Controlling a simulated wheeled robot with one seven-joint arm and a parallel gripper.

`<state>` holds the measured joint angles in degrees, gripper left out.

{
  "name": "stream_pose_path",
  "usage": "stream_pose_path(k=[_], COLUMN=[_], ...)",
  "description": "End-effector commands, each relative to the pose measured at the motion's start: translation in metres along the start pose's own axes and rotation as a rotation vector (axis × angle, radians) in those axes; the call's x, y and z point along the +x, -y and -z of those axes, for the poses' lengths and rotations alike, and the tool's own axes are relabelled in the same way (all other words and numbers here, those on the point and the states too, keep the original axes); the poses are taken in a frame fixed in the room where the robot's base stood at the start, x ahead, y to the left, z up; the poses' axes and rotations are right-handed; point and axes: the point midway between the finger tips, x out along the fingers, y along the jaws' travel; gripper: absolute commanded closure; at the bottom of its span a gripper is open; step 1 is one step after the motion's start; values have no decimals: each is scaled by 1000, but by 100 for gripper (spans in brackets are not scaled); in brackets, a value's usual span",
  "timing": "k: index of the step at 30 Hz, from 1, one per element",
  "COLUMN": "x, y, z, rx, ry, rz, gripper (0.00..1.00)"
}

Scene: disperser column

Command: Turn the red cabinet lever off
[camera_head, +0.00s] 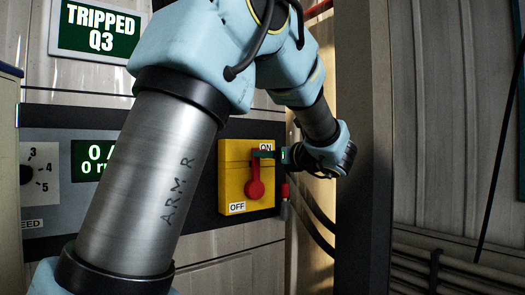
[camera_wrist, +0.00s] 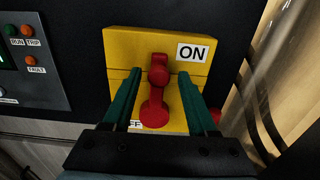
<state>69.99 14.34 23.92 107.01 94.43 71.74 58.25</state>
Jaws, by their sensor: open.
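The red lever (camera_head: 255,182) is on the front of a yellow switch box (camera_head: 232,178), with an ON label at its upper right and an OFF label at its lower left. The lever stands roughly upright, its upper end near the ON label. In the wrist view the lever (camera_wrist: 155,97) runs between the two green fingers of my gripper (camera_wrist: 159,74). The fingers are open, one on each side of the lever, with visible gaps. In the head view my gripper (camera_head: 266,154) reaches in from the right, and its fingers partly hide the lever's upper end.
A dark panel carries a dial (camera_head: 32,178) and a green display (camera_head: 92,161) left of the box. A "TRIPPED Q3" sign (camera_head: 97,31) hangs above. A dark upright post (camera_head: 362,180) stands close to the right of my wrist. Pipes (camera_head: 440,262) run low at the right.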

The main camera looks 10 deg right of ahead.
Motion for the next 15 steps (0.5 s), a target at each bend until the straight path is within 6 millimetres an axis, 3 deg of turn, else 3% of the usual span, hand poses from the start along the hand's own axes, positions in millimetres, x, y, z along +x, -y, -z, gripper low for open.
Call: stream_pose_path(k=[6,15], x=[27,33], y=[0,0], z=[-1,1], rx=[0,0], ry=[-1,-1], rz=[-2,0], gripper=[42,42])
